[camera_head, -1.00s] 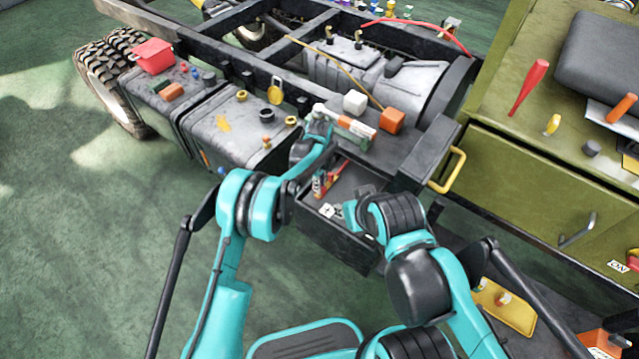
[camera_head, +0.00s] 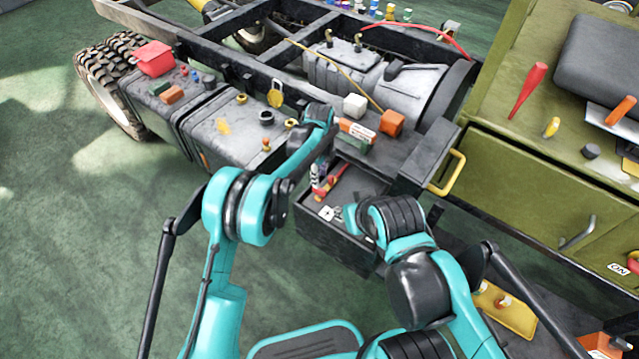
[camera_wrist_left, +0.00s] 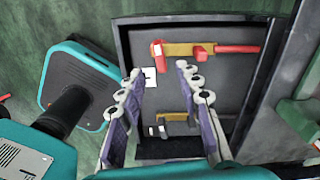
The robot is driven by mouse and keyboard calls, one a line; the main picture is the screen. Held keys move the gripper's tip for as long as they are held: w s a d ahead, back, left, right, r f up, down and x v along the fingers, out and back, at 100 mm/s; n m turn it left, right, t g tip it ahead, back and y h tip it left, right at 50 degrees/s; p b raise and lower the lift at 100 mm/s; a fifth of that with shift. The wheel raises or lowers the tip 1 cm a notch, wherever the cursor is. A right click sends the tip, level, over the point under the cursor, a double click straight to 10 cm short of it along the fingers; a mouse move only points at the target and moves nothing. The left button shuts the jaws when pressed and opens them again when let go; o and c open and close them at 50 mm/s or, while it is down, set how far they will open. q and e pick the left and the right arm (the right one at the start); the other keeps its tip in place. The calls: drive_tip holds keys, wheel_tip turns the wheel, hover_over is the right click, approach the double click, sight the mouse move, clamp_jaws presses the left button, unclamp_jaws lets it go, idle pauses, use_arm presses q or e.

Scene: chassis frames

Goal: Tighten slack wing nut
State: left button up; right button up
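My left gripper (camera_head: 319,186) points down into the open dark drawer (camera_head: 340,243) at the front of the chassis. In the left wrist view the left gripper (camera_wrist_left: 160,82) is open, with a clear gap between its purple, white-dotted fingers. Beyond them is the dark drawer floor (camera_wrist_left: 222,82). A brass-coloured bar with red ends (camera_wrist_left: 190,49) lies at its far side. A second brass and red piece (camera_wrist_left: 175,117) is partly hidden behind the fingers. I cannot make out which part is the wing nut. My right arm ends by the drawer's right side; its fingers are not clearly visible.
Orange (camera_head: 391,122) and white (camera_head: 355,105) blocks stand on the chassis behind the drawer. A yellow handle (camera_head: 454,172) sticks out on the right. The floor at left is clear.

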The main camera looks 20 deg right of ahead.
sight(319, 189)
use_arm(q)
drive_tip(key=shift+r, duration=2.8)
